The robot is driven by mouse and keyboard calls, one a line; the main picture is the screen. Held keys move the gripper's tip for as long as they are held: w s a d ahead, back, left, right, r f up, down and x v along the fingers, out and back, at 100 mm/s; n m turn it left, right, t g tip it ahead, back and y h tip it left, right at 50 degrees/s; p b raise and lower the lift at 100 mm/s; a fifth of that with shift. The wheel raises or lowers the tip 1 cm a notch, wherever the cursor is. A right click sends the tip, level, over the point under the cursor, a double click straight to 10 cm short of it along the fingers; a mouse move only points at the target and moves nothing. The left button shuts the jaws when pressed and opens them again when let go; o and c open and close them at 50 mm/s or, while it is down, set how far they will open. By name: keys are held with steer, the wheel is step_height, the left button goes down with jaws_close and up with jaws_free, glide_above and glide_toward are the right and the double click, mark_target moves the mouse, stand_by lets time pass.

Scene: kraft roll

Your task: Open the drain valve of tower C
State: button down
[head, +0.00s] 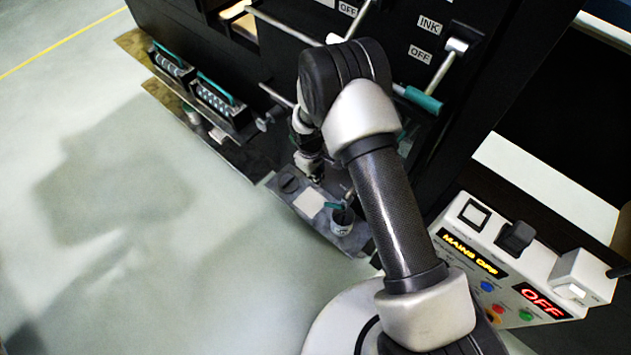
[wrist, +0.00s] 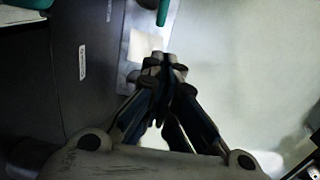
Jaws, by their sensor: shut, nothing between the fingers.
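My gripper (head: 313,178) is shut and empty, pointing down over a small grey shelf (head: 318,228) at the foot of the black machine. In the wrist view its closed fingertips (wrist: 165,68) show near a pale pad on that shelf. A small teal handle (head: 334,206) is right of the gripper, just above a small pale can (head: 342,222); a teal piece (wrist: 163,12) also shows at the top of the wrist view. This may be the drain valve; no tower C label is readable. My arm hides part of the machine.
The black machine (head: 440,130) carries levers with INK and OFF labels; one has a teal grip (head: 420,98). A white control box (head: 515,265) at right reads MAINS OFF and OFF. Teal-handled trays (head: 215,97) line the machine's left foot. The pale floor at left is clear.

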steer(key=s+d+f+b, duration=0.1)
steer(key=d+f+b, duration=0.1)
steer(key=f, duration=0.9)
steer(key=shift+d, duration=0.65)
steer(key=shift+f+b, duration=0.15)
steer(key=shift+b, duration=0.25)
steer(key=shift+f+g+b, duration=0.2)
steer(key=shift+g+b, duration=0.1)
steer(key=shift+b, duration=0.15)
steer(key=shift+f+h+b, duration=0.2)
steer(key=shift+h+b, duration=0.35)
steer(key=shift+h, duration=0.05)
